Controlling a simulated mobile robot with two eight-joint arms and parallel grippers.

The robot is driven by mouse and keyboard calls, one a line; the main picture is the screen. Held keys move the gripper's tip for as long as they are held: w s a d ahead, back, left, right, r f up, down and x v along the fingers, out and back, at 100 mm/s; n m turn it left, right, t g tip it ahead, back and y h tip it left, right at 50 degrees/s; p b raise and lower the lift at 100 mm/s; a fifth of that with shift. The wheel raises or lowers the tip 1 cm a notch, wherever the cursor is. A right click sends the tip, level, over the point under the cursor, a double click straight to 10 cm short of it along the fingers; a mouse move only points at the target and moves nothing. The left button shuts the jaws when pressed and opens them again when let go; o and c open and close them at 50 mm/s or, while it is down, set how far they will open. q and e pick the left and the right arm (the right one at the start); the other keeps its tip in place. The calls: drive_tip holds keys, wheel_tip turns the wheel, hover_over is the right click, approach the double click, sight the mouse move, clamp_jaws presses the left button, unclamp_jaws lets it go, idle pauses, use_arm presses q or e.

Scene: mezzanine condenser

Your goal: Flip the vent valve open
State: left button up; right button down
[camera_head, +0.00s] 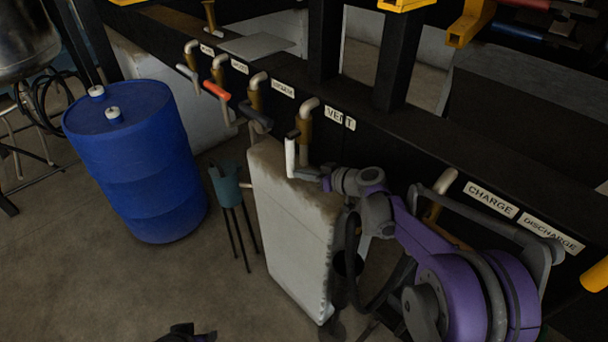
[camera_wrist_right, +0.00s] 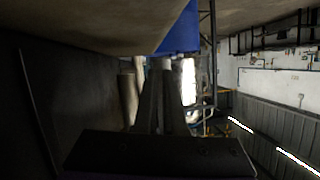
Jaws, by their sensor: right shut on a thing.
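The vent valve is a brass-coloured body under a beige elbow pipe (camera_head: 306,118), beside the white VENT label (camera_head: 340,118). Its white handle (camera_head: 290,158) stands about upright, in front of and left of the valve body. My right gripper (camera_head: 304,173) is shut on the vent handle near its lower end. The fingers hide part of the grip. In the right wrist view the dark gripper fingers (camera_wrist_right: 163,92) are close together, and their contact is hard to make out. A dark part at the bottom edge of the head view may be my left gripper (camera_head: 187,332); its jaws are not clear.
A row of similar valves, one with an orange handle (camera_head: 217,91), runs left along the dark beam. A pale worn block (camera_head: 293,225) stands just below the vent handle. A blue drum (camera_head: 135,165) and teal funnel stand (camera_head: 226,185) are left. CHARGE label (camera_head: 491,199) is right.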

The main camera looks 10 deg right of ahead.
drive_tip(key=shift+w+a+r, duration=0.1)
drive_tip(key=shift+w+r, duration=0.1)
idle(0.4)
drive_tip(key=shift+r, duration=0.25)
wheel_tip(320, 180, up, 9)
drive_tip(key=shift+r+p, duration=0.2)
drive_tip(key=shift+p, duration=0.2)
drive_tip(key=shift+s, duration=0.15)
